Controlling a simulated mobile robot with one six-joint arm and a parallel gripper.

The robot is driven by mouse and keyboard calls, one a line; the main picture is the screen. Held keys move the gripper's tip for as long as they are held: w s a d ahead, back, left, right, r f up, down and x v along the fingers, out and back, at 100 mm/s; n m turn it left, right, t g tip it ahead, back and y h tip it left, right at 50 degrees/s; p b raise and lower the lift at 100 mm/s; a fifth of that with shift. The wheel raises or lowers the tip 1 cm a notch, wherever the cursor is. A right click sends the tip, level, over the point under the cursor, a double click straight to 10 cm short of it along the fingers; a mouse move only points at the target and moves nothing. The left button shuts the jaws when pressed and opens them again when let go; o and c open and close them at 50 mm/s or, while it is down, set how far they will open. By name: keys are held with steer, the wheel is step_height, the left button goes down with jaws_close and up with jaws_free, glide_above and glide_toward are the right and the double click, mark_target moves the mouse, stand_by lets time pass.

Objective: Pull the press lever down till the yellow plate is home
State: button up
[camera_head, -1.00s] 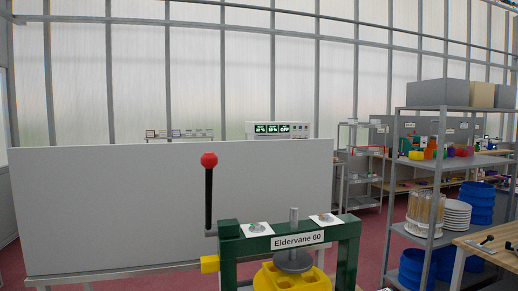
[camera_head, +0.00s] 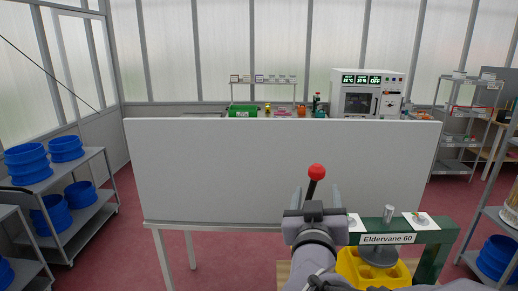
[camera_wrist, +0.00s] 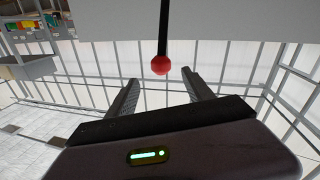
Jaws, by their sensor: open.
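The press has a green frame (camera_head: 432,260) labelled "Eldervane 60" and stands at the lower right of the head view. Its lever is a black rod (camera_head: 310,189) with a red ball knob (camera_head: 316,172), standing up at the frame's left. A yellow plate (camera_head: 350,268) with holes sits below a grey round press head (camera_head: 379,256), partly hidden by my arm. My gripper (camera_head: 317,189) is open, its fingers either side of the lever in that view. In the wrist view the red knob (camera_wrist: 161,65) lies between and just beyond the fingertips (camera_wrist: 160,77); I see no contact.
A large white panel (camera_head: 230,170) stands behind the press. A shelf rack with blue tubs (camera_head: 65,148) is at the left. Another rack with blue tubs (camera_head: 495,257) is at the right edge. Red floor lies open between the left rack and the panel.

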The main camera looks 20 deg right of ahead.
mark_target(317, 168)
steer(key=p+x, duration=0.4)
steer(key=x, duration=0.9)
steer(key=shift+w+r, duration=0.1)
steer(key=shift+w, duration=0.1)
jaws_close()
